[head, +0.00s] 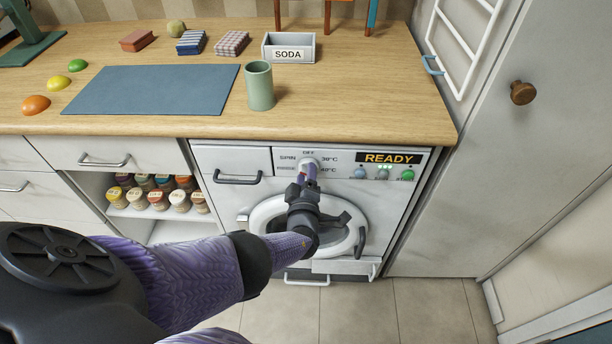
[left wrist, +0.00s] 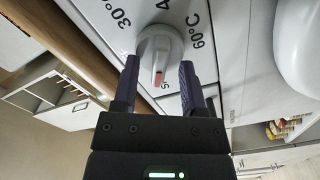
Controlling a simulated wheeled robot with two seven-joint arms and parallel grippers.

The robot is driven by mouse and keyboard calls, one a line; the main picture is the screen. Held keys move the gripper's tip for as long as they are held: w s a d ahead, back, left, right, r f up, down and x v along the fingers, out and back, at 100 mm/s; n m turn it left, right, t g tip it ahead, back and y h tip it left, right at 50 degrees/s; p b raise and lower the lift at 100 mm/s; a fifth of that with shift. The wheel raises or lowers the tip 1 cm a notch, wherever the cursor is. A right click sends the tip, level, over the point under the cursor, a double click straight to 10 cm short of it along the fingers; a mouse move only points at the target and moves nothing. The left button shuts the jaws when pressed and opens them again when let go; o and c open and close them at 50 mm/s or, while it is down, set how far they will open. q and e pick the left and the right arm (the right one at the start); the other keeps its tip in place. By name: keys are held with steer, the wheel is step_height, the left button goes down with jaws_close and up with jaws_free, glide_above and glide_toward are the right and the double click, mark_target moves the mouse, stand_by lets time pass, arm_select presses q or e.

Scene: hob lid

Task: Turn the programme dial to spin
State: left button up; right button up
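The programme dial (head: 309,163) is a round light-grey knob on the white washing machine's (head: 233,158) front panel, with labels such as SPIN, OFF and 30°C around it. In the left wrist view the dial (left wrist: 158,45) has a raised grip bar with a red mark at its lower end, facing a partly hidden label. My left gripper (head: 308,174) is at the dial. Its two purple fingers stand on either side of the knob and look spread apart; contact is not clear. My right gripper is not in view.
A READY display (head: 389,158) and several small buttons sit right of the dial. A drawer handle (head: 237,178) is to its left, the round door below. On the worktop above (head: 350,100) stand a green cup (head: 260,87) and a SODA box (head: 289,48).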

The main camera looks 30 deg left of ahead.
arm_select(q)
steer(key=p+v, duration=0.4)
steer(key=v, duration=0.6)
steer(key=shift+p, duration=0.35)
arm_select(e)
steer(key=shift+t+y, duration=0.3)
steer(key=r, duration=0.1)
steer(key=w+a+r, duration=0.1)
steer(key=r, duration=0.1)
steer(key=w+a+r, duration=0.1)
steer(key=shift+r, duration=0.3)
